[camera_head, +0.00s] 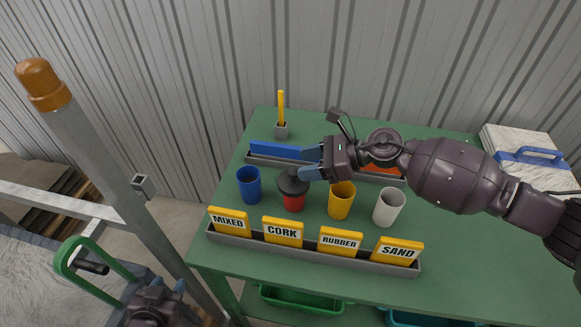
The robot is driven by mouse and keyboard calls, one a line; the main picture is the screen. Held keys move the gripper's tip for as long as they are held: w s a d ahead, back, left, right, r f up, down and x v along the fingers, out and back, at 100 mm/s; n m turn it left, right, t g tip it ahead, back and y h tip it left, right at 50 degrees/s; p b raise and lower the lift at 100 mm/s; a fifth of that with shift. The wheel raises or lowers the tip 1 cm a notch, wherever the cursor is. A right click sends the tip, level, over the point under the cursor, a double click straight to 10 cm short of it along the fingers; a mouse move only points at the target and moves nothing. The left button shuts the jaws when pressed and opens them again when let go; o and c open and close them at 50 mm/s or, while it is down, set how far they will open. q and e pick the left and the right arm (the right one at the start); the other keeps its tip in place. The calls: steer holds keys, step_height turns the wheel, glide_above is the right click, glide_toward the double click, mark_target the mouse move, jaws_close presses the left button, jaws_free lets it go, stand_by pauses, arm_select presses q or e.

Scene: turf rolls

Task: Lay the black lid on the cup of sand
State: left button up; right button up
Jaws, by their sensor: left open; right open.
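The black lid (291,187) is at the top of the red cup (294,203); I cannot tell whether it lies flat on the rim. My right gripper (309,164) is open, with its fingertips close beside the lid's upper right; contact is unclear. A blue cup (249,186) and a yellow cup (341,201) stand upright in the row. My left gripper (156,286) is open, low at the left, away from the table.
A grey rack holds the MIXED (229,221), CORK (282,232) and RUBBER (340,241) signs in front of the cups. A tray with a blue piece (277,151) lies behind them. The green table (470,265) is clear at the front right.

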arm_select(q)
steer(key=shift+s+f+b, duration=0.3)
steer(key=shift+f+b, duration=0.2)
steer(key=shift+f, duration=0.4)
arm_select(e)
steer(key=shift+v, duration=3.2)
arm_select(q)
steer(key=shift+r, duration=0.1)
arm_select(e)
steer(key=shift+s, duration=0.1)
